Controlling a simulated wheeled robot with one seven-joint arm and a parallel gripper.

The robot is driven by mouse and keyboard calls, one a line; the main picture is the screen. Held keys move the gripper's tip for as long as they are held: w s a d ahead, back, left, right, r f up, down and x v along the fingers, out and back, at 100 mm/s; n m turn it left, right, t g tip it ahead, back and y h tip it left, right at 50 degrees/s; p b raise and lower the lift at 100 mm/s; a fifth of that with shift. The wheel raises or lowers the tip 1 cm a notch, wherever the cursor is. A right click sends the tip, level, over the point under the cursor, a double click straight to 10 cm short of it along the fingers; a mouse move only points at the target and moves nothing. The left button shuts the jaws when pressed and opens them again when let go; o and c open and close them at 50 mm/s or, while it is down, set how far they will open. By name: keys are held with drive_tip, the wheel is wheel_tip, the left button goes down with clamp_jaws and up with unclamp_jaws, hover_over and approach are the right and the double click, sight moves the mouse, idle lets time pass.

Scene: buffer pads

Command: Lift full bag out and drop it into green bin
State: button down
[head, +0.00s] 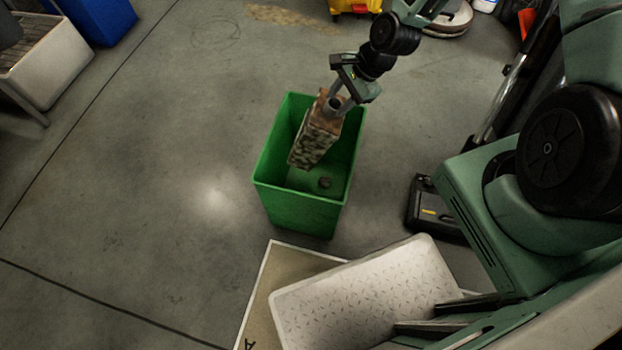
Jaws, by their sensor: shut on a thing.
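The green bin (296,208) stands on the floor near the middle of the head view, its top open. My gripper (338,103) is above the bin's far part, shut on the top of the full bag (315,139). The bag is tall, narrow and mottled brown and grey, and hangs tilted with its lower end over or inside the bin. I cannot tell how deep it reaches. A small dark round thing (325,183) lies on the bin's floor. The fingertips are partly hidden by the bag's top.
A grey patterned lid or panel (365,293) lies on a beige board (262,285) in front of the bin. A black case (428,210) is to the right. A white tub (52,62) and a blue bin (100,18) stand far left. The floor left of the green bin is clear.

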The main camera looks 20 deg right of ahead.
drive_tip(key=c, duration=0.8)
unclamp_jaws()
drive_tip(key=shift+f, duration=0.1)
drive_tip(key=p+v, duration=0.4)
drive_tip(key=v, duration=1.3)
drive_tip(key=shift+s+d+r+p, duration=0.1)
drive_tip(key=shift+r+p, duration=0.1)
drive_tip(key=shift+p, duration=0.2)
